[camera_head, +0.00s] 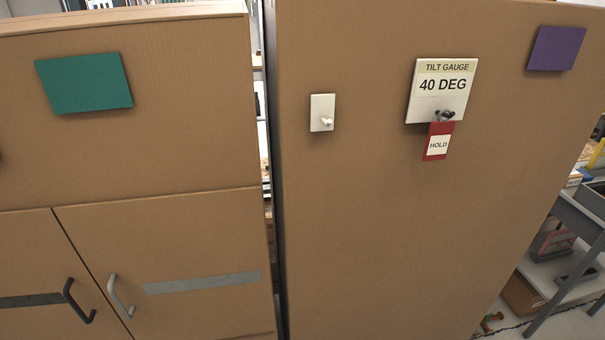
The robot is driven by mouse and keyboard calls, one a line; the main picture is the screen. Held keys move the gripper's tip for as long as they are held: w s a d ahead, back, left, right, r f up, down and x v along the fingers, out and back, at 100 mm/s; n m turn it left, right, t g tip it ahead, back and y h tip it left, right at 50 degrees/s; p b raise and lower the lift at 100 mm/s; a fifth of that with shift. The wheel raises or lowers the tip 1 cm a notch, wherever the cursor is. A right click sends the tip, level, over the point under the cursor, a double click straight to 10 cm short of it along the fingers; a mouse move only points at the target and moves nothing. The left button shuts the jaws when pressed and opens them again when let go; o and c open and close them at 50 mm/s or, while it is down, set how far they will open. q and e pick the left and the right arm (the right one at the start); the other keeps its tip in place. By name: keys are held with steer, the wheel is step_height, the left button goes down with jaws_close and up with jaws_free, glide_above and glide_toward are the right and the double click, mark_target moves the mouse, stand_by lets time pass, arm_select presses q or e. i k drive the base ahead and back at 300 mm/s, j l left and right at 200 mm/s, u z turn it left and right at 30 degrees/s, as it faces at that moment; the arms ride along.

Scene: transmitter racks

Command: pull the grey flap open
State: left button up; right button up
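No flap that is grey all over shows. At lower left are two brown doors side by side. The right door (205,240) has a light grey bar handle (121,297) near its left edge and a grey strip (202,283) across it. It looks shut, flush with the cabinet front. The left door (30,255) has a black handle (79,301) near its right edge and a dark strip (30,300). The doors' lower parts are cut off by the picture's edge. Neither of my grippers is in view.
A tall brown cabinet (400,230) stands at right, past a narrow gap. It carries a white switch plate (320,107), a tilt gauge sign (441,90) reading 40 DEG, and a red HOLD tag (438,141). A grey table (580,212) stands at far right.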

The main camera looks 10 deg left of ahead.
mark_target(190, 266)
steer(key=u, duration=1.1)
